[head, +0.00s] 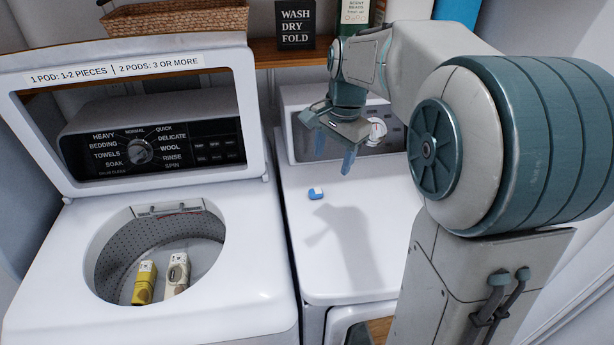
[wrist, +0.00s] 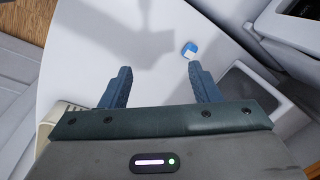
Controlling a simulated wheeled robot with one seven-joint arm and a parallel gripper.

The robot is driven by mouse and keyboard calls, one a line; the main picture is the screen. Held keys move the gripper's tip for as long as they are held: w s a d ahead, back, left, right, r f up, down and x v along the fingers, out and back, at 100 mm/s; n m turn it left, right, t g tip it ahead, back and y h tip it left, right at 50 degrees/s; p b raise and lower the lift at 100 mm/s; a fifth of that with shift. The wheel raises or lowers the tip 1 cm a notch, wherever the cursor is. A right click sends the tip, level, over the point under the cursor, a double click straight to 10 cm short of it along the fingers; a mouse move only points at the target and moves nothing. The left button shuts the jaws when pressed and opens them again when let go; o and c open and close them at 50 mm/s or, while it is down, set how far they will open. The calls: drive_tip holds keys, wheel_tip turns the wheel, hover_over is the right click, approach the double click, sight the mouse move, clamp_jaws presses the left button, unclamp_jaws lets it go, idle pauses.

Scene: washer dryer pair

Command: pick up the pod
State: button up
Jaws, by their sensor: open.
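The pod (head: 316,193) is small, blue and white, and lies on the white top of the dryer (head: 355,270), toward its left edge. It also shows in the wrist view (wrist: 189,49), beyond the right fingertip and apart from it. My gripper (head: 335,143) hangs above the dryer top, higher than the pod and slightly to its right in the head view. Its two blue fingers are spread with nothing between them, as the wrist view (wrist: 160,75) shows.
The open washer (head: 240,290) stands left of the dryer, its lid (head: 235,120) raised. Yellow (head: 144,283) and cream (head: 177,273) items lie in its drum. A shelf behind holds a basket (head: 175,18), a sign (head: 295,24) and bottles. The dryer top around the pod is clear.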

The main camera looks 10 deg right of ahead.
drive_tip(key=w+d+f+m+g+b, duration=0.1)
drive_tip(key=w+f+m, duration=0.2)
drive_tip(key=w, duration=0.3)
drive_tip(key=w+d+f+m+b, duration=0.1)
drive_tip(key=w+f+m, duration=0.3)
drive_tip(key=w, duration=0.2)
drive_tip(key=y+p, duration=0.1)
hover_over(315, 196)
drive_tip(key=d, duration=0.1)
drive_tip(key=f, duration=0.8)
drive_tip(key=shift+s+f, duration=0.25)
drive_tip(key=shift+f, duration=0.1)
drive_tip(key=shift+w+a+f+p, duration=0.15)
drive_tip(key=shift+f+p, duration=0.3)
drive_tip(key=shift+f, duration=0.85)
drive_tip(key=shift+w+a+f+p, duration=0.1)
drive_tip(key=shift+f+p, duration=0.3)
drive_tip(key=shift+f, duration=0.85)
drive_tip(key=c, duration=1.1)
